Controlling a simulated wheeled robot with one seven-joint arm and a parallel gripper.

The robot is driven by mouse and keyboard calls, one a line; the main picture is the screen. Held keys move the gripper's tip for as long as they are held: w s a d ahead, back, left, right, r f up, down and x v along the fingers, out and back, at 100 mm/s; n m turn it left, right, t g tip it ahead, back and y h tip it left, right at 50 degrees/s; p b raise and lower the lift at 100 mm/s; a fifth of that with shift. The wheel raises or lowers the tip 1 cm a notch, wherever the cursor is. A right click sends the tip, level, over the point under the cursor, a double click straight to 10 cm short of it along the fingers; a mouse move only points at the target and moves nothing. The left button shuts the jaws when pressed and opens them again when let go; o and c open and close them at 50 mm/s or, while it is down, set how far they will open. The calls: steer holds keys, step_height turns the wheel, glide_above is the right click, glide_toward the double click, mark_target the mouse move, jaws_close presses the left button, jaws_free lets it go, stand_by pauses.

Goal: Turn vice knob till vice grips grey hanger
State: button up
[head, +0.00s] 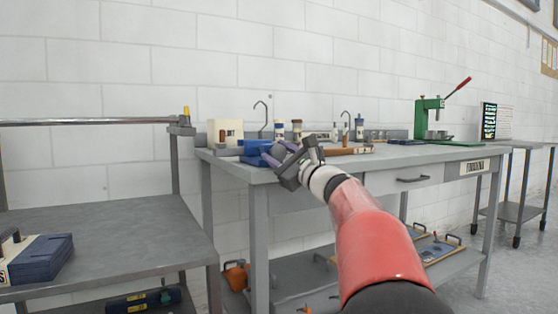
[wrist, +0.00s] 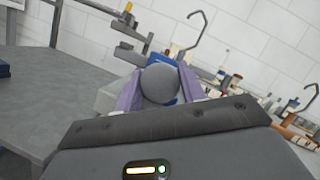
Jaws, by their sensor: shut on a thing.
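The blue vice (head: 255,147) sits at the left front of the grey workbench, and part of it shows behind the knob in the wrist view (wrist: 137,52). The round grey vice knob (wrist: 159,84) is between the purple fingers of my gripper (wrist: 159,92), which is shut on it. In the head view my gripper (head: 274,155) is at the bench's front edge, and the knob is hidden. A grey hanger (wrist: 196,36) with a hooked top stands upright behind the vice, also in the head view (head: 265,105). Its lower end and the vice jaws are hidden.
The workbench (head: 400,158) also holds bottles (head: 296,128), a cream box (head: 225,130), a second hook (head: 346,118) and a green press (head: 421,120). A lower grey table (head: 120,235) with a blue case (head: 40,262) stands at left. The bench has a lower shelf.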

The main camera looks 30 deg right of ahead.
steer(key=m+h+b, duration=0.1)
steer(key=m, duration=0.2)
steer(key=m+t+h, duration=0.1)
steer(key=m, duration=0.2)
steer(key=shift+a+f+m+h+b, duration=0.1)
steer(key=shift+a+m+h+b, duration=0.05)
steer(key=shift+m+h+b, duration=0.2)
steer(key=shift+m+t+h+b, duration=0.15)
steer(key=shift+m+h+b, duration=0.2)
steer(key=shift+m+h, duration=1)
steer(key=shift+m+t+h+b, duration=0.15)
steer(key=shift+m+h+b, duration=0.25)
steer(key=shift+m, duration=1.6)
steer(key=shift+r+m+h, duration=0.2)
steer(key=shift+m+h, duration=0.1)
steer(key=o, duration=0.9)
steer(key=v, duration=0.7)
steer(key=shift+s+f, duration=0.2)
steer(key=shift+s, duration=0.15)
